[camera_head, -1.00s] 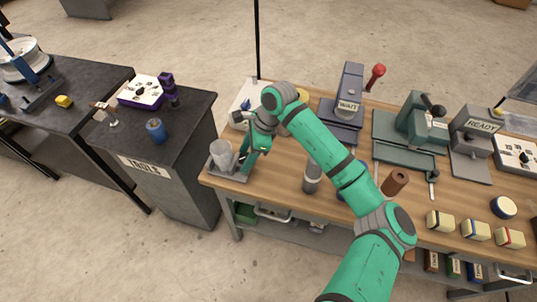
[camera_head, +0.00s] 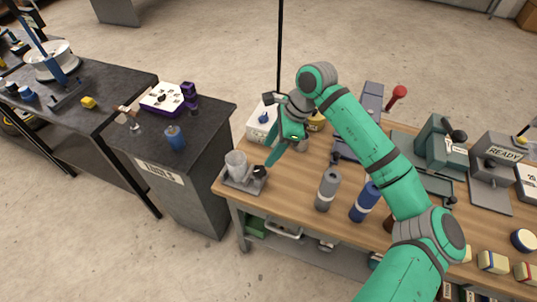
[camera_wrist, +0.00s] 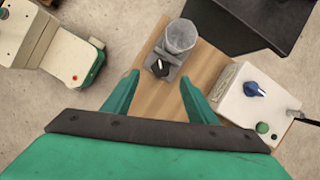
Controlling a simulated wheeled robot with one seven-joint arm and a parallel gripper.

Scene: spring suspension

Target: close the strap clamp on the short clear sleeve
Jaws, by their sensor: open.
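The short clear sleeve (camera_head: 236,164) stands upright at the near left corner of the wooden bench, in a grey strap clamp (camera_head: 246,184) with a black knob (camera_head: 259,171). In the wrist view the sleeve (camera_wrist: 180,36) is at the top, with the clamp's black knob (camera_wrist: 159,67) just below it. I cannot tell whether the strap is tight. My gripper (camera_head: 275,153) is open and empty, above and to the right of the clamp. In the wrist view my gripper's fingers (camera_wrist: 159,77) are spread wide, apart from the clamp.
A white box with a blue knob (camera_wrist: 254,89) stands on the bench beside my gripper. A grey cylinder (camera_head: 328,189) and a blue cylinder (camera_head: 364,201) stand to the right. A dark tools cabinet (camera_head: 205,125) is left of the bench, across a narrow gap.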

